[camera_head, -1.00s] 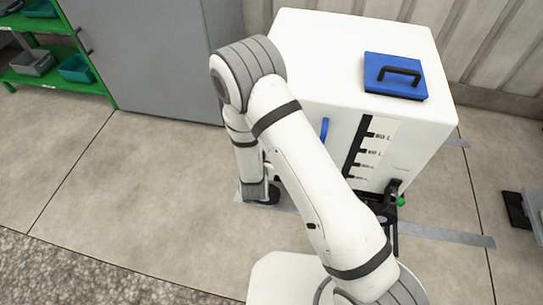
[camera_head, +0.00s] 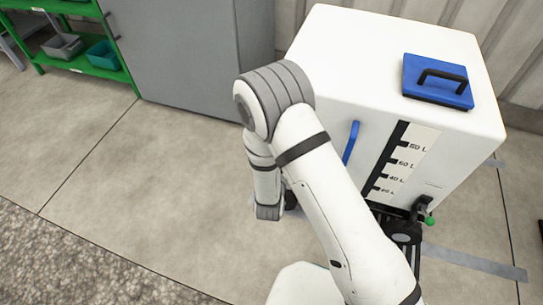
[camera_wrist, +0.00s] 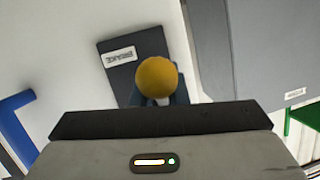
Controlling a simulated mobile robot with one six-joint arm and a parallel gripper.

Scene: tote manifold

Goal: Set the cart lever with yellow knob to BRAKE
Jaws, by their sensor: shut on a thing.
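The cart (camera_head: 405,25) is a white tank on a low frame, with a blue lid and a level scale on its front. In the wrist view, the lever's yellow knob (camera_wrist: 157,77) stands just beyond the dark front edge of my gripper (camera_wrist: 160,108). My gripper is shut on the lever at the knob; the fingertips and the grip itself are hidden. A dark plate (camera_wrist: 118,64) behind the knob carries a white BRAKE label (camera_wrist: 121,56).
A blue handle (camera_head: 351,143) stands out from the tank's front. A green-knobbed valve (camera_head: 429,220) is at its lower right. A grey cabinet (camera_head: 190,50) and a green shelf (camera_head: 100,68) stand at the back left. The floor at the left is clear.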

